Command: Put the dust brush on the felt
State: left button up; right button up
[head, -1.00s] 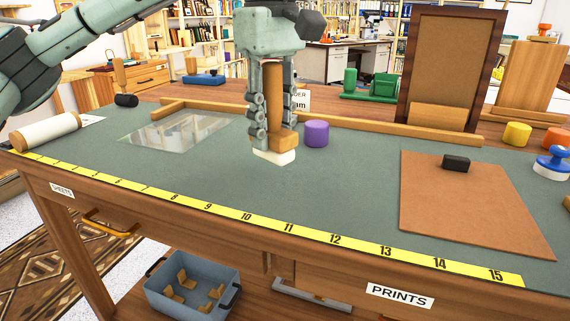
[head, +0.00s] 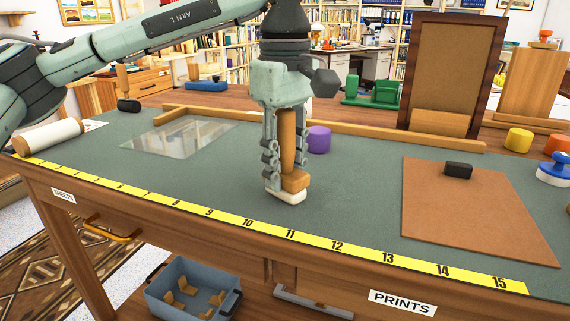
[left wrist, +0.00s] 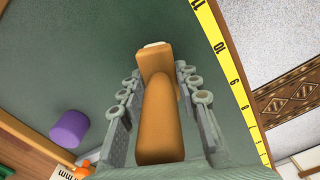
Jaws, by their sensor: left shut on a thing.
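The dust brush (head: 288,150) has an orange-brown wooden handle and a pale bristle end. My left gripper (head: 284,172) is shut on it and holds it nearly upright, bristles down, over the middle of the grey-green table covering (head: 350,190). I cannot tell whether the bristles touch the covering. In the left wrist view the brush (left wrist: 162,110) lies between the two fingers (left wrist: 158,95). The grey-green covering looks like felt, but I cannot be sure of its material. My right gripper is not in view.
A purple cylinder (head: 319,139) stands behind the brush. A brown sheet (head: 470,215) bearing a black block (head: 458,170) lies to the right. A glass pane (head: 178,137) and white roll (head: 48,137) lie left. A yellow ruler (head: 240,219) runs along the front edge. A wooden rail (head: 370,134) crosses behind.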

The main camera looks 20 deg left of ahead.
aim_at(286, 120)
pick_arm(q)
jog(key=o, duration=1.2)
jog(key=shift+c, duration=0.2)
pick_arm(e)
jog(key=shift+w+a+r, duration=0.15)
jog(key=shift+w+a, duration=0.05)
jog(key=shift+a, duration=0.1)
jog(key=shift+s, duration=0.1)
pick_arm(q)
jog(key=shift+r, duration=0.15)
notch_tip(286, 120, up, 7)
jog(key=shift+f+p, duration=0.1)
jog(key=shift+p, duration=0.3)
notch_tip(286, 120, up, 4)
jog(key=shift+r+p, duration=0.15)
jog(key=shift+p, duration=0.3)
jog(key=shift+r, duration=0.45)
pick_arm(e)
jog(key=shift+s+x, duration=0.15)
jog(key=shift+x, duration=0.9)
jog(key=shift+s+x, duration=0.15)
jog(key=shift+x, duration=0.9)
